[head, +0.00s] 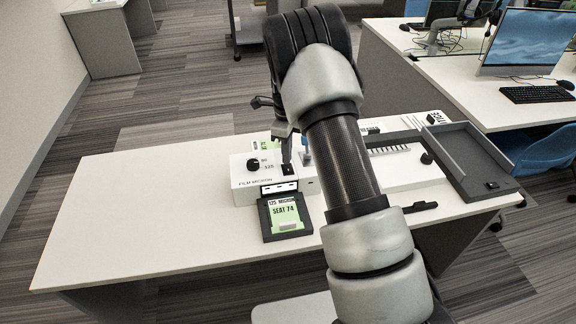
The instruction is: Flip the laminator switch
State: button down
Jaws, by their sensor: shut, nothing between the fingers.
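The laminator (243,188) is a white box on the white table, labelled "FILM MICRON", with a black dial (253,164) beside the marks 80 and 125. A small black switch (288,170) sits on its top, right of the dial. My gripper (287,160) points down just over the switch, with its fingers shut and empty. I cannot tell whether the fingertips touch the switch, or which way it is set. My arm covers part of the machine's right side.
A dark holder (267,228) with a green "SEAT 74" card lies at the laminator's front. A grey tray (456,170) is at the table's right, with a black knob (427,158) near it. The table's left side (130,220) is clear. A desk with a monitor (530,42) stands behind right.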

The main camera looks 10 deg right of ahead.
jog(key=shift+r+p, duration=1.45)
jog(key=shift+r, duration=1.25)
jog(key=s+r+n+t+p, duration=0.1)
jog(key=s+r+n, duration=0.55)
jog(key=r, duration=0.65)
jog(key=s+r+n+t+p, duration=0.15)
jog(key=s+r+n, duration=0.5)
jog(key=r, duration=0.65)
jog(key=s+r+n+t+p, duration=0.1)
jog(key=s+n, duration=0.4)
jog(key=s, duration=0.5)
jog(key=s+r+n+t, duration=0.2)
jog(key=s+r+n, duration=0.2)
jog(key=s, duration=0.7)
jog(key=shift+n+p, duration=0.35)
jog(key=shift+n, duration=0.65)
